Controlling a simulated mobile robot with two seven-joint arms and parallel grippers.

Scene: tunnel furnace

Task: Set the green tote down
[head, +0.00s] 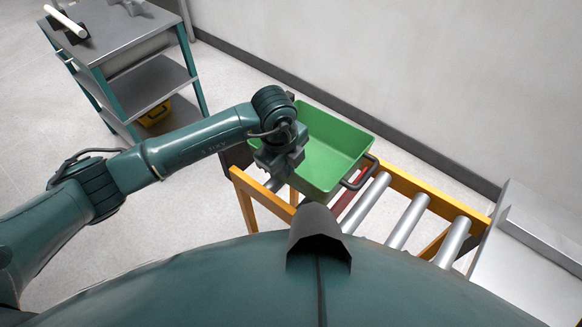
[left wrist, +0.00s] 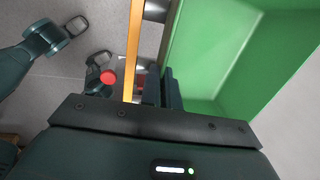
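The green tote (head: 330,150) is an open, empty box with a black handle on its right end, over the far-left end of the roller conveyor (head: 405,222). I cannot tell whether it rests on the rollers. My left gripper (head: 280,170) is at the tote's left end, its fingers close together there and seemingly closed on that end's handle, which is hidden. In the left wrist view the dark fingers (left wrist: 162,90) are right against the tote's green wall (left wrist: 205,50). My right gripper does not show in the head view and cannot be made out in the left wrist view.
The conveyor has orange side rails (head: 425,190) and bare rollers to the right of the tote. A grey metal box (head: 535,235) stands at its right end. A shelved steel cart (head: 125,55) stands at the upper left, and a wall runs behind the conveyor.

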